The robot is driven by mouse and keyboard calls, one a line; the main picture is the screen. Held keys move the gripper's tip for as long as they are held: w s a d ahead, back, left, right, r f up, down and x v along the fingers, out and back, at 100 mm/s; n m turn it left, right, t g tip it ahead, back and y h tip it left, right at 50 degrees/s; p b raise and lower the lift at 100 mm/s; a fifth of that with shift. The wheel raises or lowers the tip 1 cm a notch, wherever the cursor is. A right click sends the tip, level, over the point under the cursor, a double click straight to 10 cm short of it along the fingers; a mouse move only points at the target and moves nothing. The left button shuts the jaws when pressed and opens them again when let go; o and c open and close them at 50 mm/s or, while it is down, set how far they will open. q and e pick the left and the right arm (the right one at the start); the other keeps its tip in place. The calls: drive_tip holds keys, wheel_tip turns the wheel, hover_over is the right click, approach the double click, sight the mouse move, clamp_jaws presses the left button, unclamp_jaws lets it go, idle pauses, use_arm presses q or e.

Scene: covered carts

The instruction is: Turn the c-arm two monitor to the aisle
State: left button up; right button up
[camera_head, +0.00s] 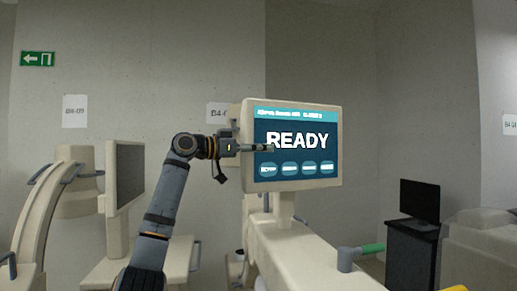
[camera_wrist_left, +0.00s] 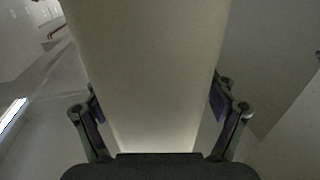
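The c-arm two monitor (camera_head: 297,147) is a cream box with a lit blue screen reading "READY", on a short neck above a cream cart. Its screen faces me, turned slightly. My left gripper (camera_head: 258,148) is at its left edge, one finger across the screen's left part; the other finger is hidden behind the monitor. My right gripper is in neither view.
A dark monitor (camera_head: 420,201) stands on a cabinet at the right. Open air lies between the monitor and that cabinet.

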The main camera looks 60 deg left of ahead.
sight(259, 114)
use_arm(q)
drive_tip(key=shift+r, duration=5.05)
